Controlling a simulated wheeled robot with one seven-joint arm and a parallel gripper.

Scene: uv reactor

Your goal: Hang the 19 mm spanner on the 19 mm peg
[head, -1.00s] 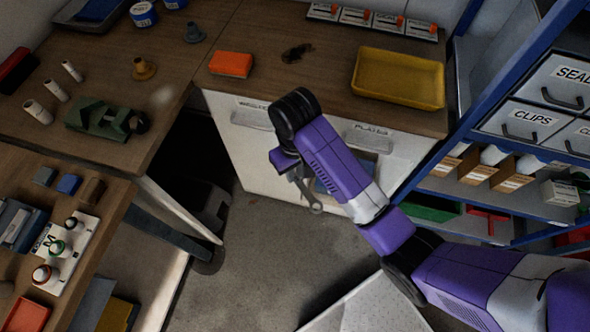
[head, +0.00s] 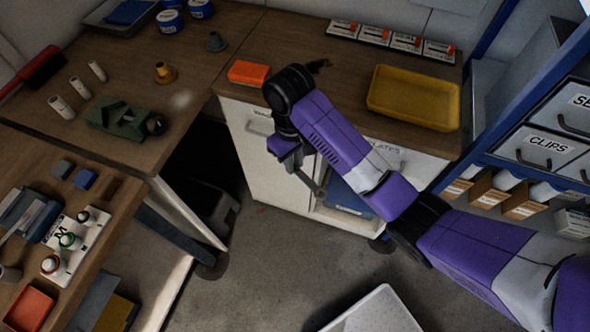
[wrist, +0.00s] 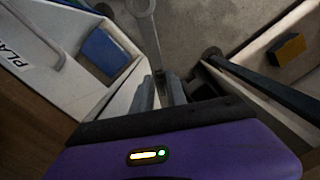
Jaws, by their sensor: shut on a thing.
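My gripper (wrist: 165,90) is shut on a grey metal spanner (wrist: 148,35). In the wrist view the shaft runs up from between the fingers to a ring end at the top edge. In the head view my gripper (head: 292,158) hangs in front of the white cabinet, and the spanner (head: 313,186) points down and to the right, clear of the floor. The end inside the jaws is hidden, and no size marking is readable. I cannot make out any peg in these views.
The wooden worktop (head: 340,85) behind my gripper holds an orange box (head: 248,72) and a yellow tray (head: 413,98). A white cabinet (head: 250,150) stands below it, with a blue item (head: 348,198) low inside. A blue-framed shelf (head: 490,160) stands right. The floor (head: 290,250) in front is mostly clear.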

